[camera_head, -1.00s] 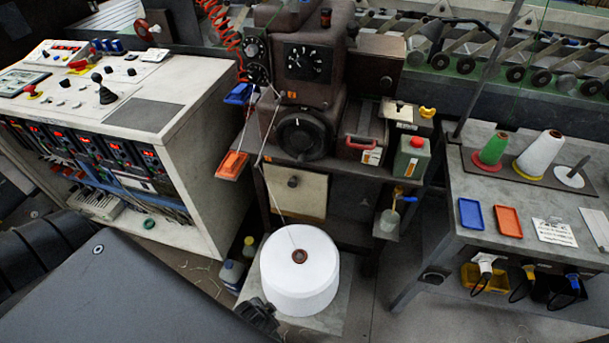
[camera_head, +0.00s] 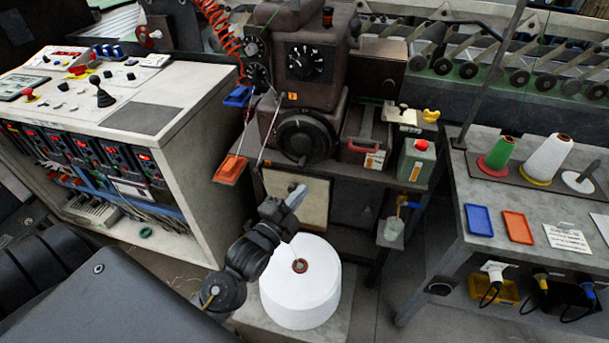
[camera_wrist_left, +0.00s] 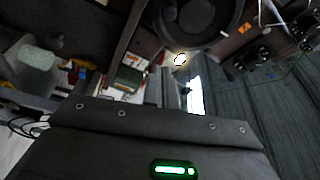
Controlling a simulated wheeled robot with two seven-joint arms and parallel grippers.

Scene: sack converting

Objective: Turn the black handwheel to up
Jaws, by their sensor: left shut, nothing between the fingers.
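The black handwheel (camera_head: 306,138) is a large round wheel on the front of the brown machine, upright above the dark shelf. It also shows at the top of the left wrist view (camera_wrist_left: 197,22), partly cut off by the frame edge. Which way its mark points is too small to tell now. My left gripper (camera_head: 298,193) is shut and empty, below the handwheel and in front of the cream panel under the shelf. It is apart from the wheel. My right gripper is not in view.
A white thread cone (camera_head: 300,285) stands below my left arm. An orange tray (camera_head: 230,169) juts out left of the wheel. A red-handled box (camera_head: 366,140) and a green canister (camera_head: 416,160) stand to its right. A white control cabinet (camera_head: 190,150) is at left.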

